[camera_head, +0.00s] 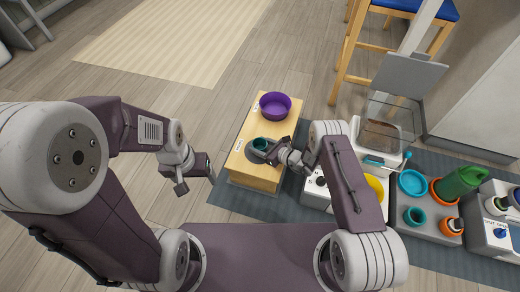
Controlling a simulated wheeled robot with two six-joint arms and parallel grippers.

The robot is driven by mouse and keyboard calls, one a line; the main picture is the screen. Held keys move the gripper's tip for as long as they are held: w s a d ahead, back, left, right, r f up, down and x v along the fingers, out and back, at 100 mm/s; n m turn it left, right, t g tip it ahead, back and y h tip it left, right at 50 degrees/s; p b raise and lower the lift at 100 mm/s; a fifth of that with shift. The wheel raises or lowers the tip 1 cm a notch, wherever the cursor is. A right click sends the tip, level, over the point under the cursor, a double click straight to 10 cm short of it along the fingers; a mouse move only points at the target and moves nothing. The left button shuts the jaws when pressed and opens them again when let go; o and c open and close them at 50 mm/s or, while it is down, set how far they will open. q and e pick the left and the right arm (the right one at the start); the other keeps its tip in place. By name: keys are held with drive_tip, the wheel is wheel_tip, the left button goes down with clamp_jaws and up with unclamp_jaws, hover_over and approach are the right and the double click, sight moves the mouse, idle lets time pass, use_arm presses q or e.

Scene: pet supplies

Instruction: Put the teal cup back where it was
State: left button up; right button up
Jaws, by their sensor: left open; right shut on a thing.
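A teal cup (261,143) is at the near part of a small wooden table (262,182), over a dark round patch. My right gripper (268,153) is shut on this cup from its right side. I cannot tell whether the cup's base touches the table. My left gripper (197,187) is open and empty, over the floor left of the table. A second teal cup (414,216) stands on a grey tray at the right.
A purple bowl (275,106) stands on the far part of the wooden table. At the right are a teal bowl (412,183), a green bottle (461,182), a yellow dish (374,188) and a clear-fronted appliance (390,125). A stool (372,50) stands behind. Floor left of the table is clear.

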drive_tip(key=shift+f, duration=0.25)
drive_tip(key=o, duration=1.5)
use_arm(q)
drive_tip(key=shift+f, duration=0.2)
use_arm(e)
drive_tip(key=shift+o, duration=0.2)
drive_tip(key=shift+r+p, duration=0.25)
drive_tip(key=shift+p, duration=0.05)
drive_tip(key=p+v, duration=0.6)
drive_tip(key=v, duration=0.5)
drive_tip(key=shift+s+d+r+p, duration=0.1)
drive_tip(key=shift+d+r+p, duration=0.15)
drive_tip(key=shift+p, duration=0.1)
drive_tip(key=shift+s+d, duration=0.15)
drive_tip(key=shift+s, duration=0.05)
use_arm(q)
wheel_tip(320, 180, up, 7)
